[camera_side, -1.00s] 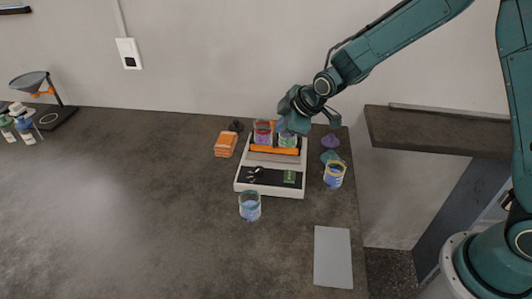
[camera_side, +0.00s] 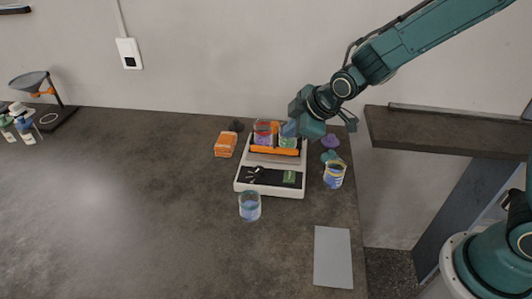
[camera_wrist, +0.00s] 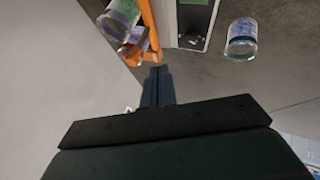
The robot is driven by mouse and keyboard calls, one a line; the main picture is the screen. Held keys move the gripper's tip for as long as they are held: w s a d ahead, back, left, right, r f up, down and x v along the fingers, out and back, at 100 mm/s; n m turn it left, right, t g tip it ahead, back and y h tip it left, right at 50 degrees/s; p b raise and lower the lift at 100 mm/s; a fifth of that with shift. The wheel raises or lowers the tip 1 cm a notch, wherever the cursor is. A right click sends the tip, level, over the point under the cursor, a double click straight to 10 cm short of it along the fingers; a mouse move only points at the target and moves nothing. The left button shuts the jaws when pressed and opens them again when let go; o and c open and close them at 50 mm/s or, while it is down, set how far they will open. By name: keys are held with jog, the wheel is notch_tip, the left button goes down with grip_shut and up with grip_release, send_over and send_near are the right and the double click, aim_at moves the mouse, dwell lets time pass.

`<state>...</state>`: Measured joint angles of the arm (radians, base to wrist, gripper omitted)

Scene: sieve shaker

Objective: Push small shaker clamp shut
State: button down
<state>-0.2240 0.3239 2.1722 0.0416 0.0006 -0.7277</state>
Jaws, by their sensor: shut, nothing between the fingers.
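The shaker (camera_side: 246,176) is a white box with a dark front panel, standing near the bench's right side. Its orange clamp (camera_side: 274,151) crosses in front of two small beakers. One beaker (camera_side: 263,134) holds something red and purple; the other, greenish beaker (camera_side: 287,142) is partly covered by my gripper. My gripper (camera_side: 289,129) is at the shaker's back right. In the wrist view my gripper's fingertips (camera_wrist: 157,72) are together and empty, just short of the end of the orange clamp (camera_wrist: 149,40). I cannot tell whether they touch it.
A beaker with blue contents (camera_side: 250,206) stands in front of the shaker, another (camera_side: 334,175) to its right. Orange blocks (camera_side: 226,145) lie left. Purple (camera_side: 330,141) and teal (camera_side: 330,156) pieces sit right. A grey plate (camera_side: 333,257) lies front right. The bench's left middle is clear.

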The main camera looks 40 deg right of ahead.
jog(key=v, duration=0.6)
jog(key=shift+r, duration=0.2)
jog(key=shift+s, duration=0.2)
jog(key=s+d+r+m, duration=0.3)
jog(key=s, duration=0.5)
jog(key=s+d+r+m+g, duration=0.1)
jog(key=s+d+r+m, duration=0.1)
jog(key=s, duration=0.6)
jog(key=s+d+r+m+h, duration=0.1)
jog(key=s+d+r+m, duration=0.2)
jog(key=s, duration=0.6)
jog(key=d+m, duration=0.1)
jog(key=m, duration=0.1)
jog(key=shift+r+m+g, duration=0.3)
jog(key=shift+m+g, duration=0.1)
jog(key=shift+w, duration=0.1)
